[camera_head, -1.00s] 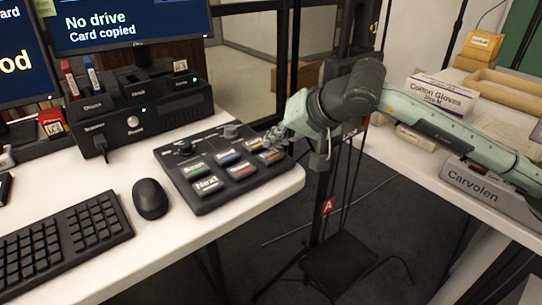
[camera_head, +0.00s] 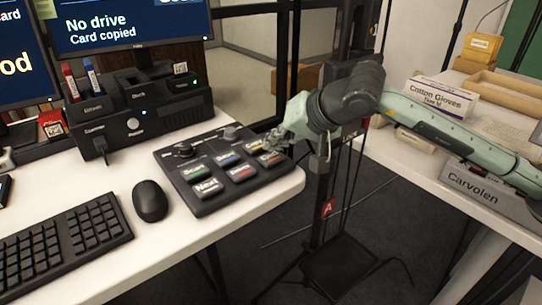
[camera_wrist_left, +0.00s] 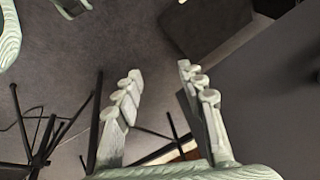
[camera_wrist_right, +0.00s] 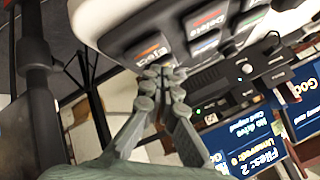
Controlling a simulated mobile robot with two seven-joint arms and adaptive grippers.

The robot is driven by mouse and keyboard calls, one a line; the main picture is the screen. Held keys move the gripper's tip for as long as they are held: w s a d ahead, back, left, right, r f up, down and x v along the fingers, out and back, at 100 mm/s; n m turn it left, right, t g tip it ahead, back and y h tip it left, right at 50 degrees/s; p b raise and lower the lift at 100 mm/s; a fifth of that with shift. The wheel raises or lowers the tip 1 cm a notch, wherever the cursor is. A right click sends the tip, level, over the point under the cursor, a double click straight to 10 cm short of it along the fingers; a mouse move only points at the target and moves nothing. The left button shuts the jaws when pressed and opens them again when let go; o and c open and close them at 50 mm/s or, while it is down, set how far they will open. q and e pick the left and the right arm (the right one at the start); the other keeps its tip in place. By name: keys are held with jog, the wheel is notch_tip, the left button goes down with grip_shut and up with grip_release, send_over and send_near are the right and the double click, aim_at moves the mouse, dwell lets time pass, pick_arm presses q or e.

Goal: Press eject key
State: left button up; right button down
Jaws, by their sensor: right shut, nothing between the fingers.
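The black key panel (camera_head: 218,198) lies on the white desk at its right edge, with several coloured keys. The eject key (camera_wrist_right: 150,50), orange-topped and lettered "Eject", is in the right wrist view just beyond my right gripper (camera_wrist_right: 158,72). That gripper is shut and empty, its fingertips at the near edge of the key; I cannot tell whether they touch it. In the head view my right gripper (camera_head: 277,140) is over the panel's right end, beside the eject key (camera_head: 270,158). My left gripper (camera_wrist_left: 157,85) shows only in the left wrist view, open and empty above the dark floor.
A dock (camera_head: 150,118) stands behind the panel, below monitors reading "No drive, Card copied". A mouse (camera_head: 150,200) and keyboard (camera_head: 65,245) lie left of the panel. A black stand (camera_head: 318,220) is right of the desk. A glove box (camera_head: 440,97) sits on the other table.

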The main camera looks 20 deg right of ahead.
aim_at(274, 158)
jog(key=shift+f, duration=0.1)
jog(key=shift+f+b, duration=0.3)
jog(key=shift+b, duration=0.45)
jog(key=shift+f+b, duration=0.6)
jog(key=shift+b, duration=0.15)
dwell(0.6)
jog(key=shift+r, duration=0.1)
jog(key=shift+r+p, duration=0.4)
jog(key=shift+r, duration=0.45)
jog(key=shift+r+p, duration=1.3)
jog(key=shift+r, duration=1.25)
